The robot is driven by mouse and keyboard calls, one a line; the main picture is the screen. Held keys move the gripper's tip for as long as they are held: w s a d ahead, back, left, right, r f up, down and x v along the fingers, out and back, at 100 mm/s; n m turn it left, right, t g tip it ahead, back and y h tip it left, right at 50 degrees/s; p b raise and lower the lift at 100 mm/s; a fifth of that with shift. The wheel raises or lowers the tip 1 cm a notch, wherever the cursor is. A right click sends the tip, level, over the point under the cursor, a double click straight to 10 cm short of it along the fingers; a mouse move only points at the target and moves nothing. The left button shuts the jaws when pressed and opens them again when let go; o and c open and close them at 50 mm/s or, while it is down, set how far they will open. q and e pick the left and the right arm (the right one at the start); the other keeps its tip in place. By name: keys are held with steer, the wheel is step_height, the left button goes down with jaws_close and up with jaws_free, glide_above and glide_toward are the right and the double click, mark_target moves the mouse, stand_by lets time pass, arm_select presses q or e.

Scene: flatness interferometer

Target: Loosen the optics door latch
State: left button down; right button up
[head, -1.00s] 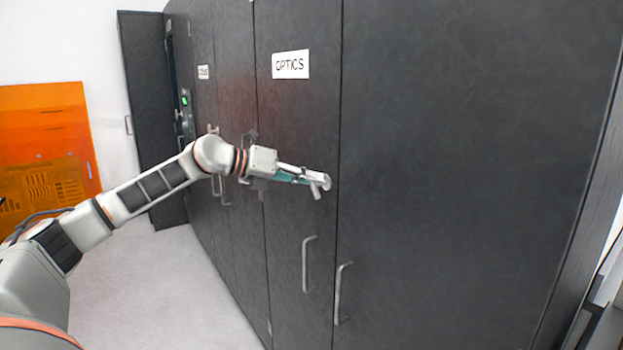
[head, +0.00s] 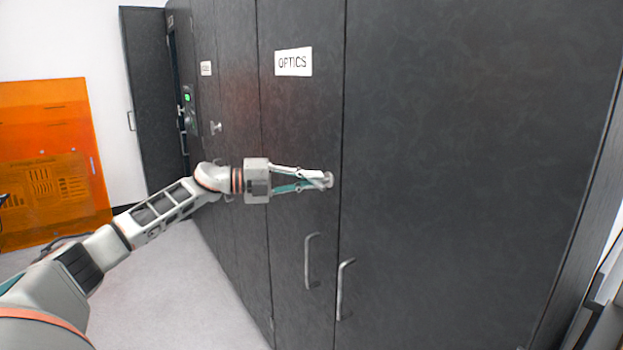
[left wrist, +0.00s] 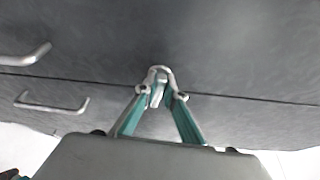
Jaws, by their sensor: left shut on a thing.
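The dark optics door carries a white OPTICS sign (head: 293,62). Its small silver latch (head: 329,179) sits near the door's right edge, above the door handle. My left gripper (head: 322,181) reaches in from the left and is shut on the latch. In the left wrist view, the teal fingers of my left gripper (left wrist: 158,92) converge on the latch (left wrist: 160,70), hiding part of it. The latch's exact angle is hard to tell. The optics door looks flush with the panel beside it. My right gripper is out of view.
A bar handle (head: 311,262) is on the optics door, with another handle (head: 345,290) on the wide panel to its right. A farther door (head: 152,95) stands open at the back left. An orange translucent panel (head: 50,130) stands at the left. The pale floor (head: 190,290) is clear.

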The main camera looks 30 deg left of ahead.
arm_select(q)
steer(key=shift+f+n, duration=0.1)
steer(key=shift+n, duration=0.5)
steer(key=c, duration=2.1)
jaws_free()
steer(key=shift+c, duration=0.2)
steer(key=v, duration=1.2)
steer(key=shift+f, duration=0.2)
